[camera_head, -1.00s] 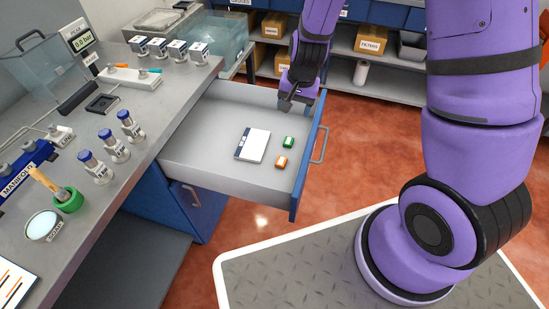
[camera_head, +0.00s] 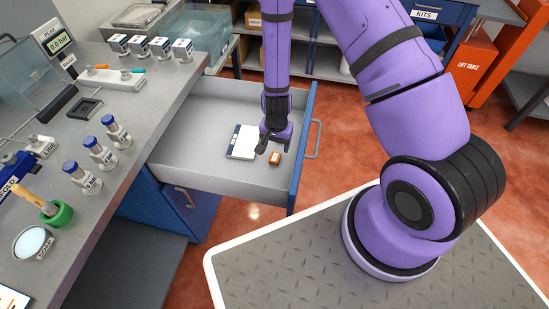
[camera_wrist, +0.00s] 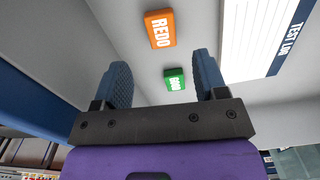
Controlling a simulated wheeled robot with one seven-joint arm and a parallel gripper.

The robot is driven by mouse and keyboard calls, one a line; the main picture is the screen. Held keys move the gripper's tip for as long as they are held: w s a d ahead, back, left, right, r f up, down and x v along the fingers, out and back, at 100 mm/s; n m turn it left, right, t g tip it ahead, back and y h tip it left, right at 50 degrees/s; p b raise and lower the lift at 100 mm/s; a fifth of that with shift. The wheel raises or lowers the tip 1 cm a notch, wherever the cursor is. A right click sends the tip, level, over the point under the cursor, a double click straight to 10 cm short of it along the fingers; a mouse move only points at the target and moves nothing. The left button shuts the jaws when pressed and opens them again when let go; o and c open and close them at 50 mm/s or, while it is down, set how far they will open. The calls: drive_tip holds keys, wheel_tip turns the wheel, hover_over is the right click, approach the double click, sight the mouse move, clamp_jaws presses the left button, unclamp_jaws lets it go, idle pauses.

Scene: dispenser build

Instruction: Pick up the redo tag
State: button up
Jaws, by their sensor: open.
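The redo tag is a small orange block (camera_head: 275,158) lying in the open drawer. In the wrist view it shows with white letters REDO (camera_wrist: 160,28), above and beyond the fingertips. A green tag (camera_wrist: 174,79) lies between my fingers in the wrist view; the gripper hides it in the head view. My gripper (camera_head: 268,146) is over the drawer, just behind and left of the redo tag. Its two fingers (camera_wrist: 162,80) are apart, with nothing held. I cannot tell its exact height above the drawer floor.
A white notepad (camera_head: 243,141) lies left of the gripper; its printed side shows in the wrist view (camera_wrist: 262,40). The drawer's blue front panel (camera_head: 302,150) and side walls surround the tags. The drawer's left floor is bare. The grey counter (camera_head: 140,125) stands at left.

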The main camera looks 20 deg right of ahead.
sight(275, 156)
drive_tip(key=shift+a+f, duration=0.15)
drive_tip(key=shift+f, duration=2.95)
drive_tip(key=shift+c, duration=0.5)
drive_tip(key=c, duration=0.9)
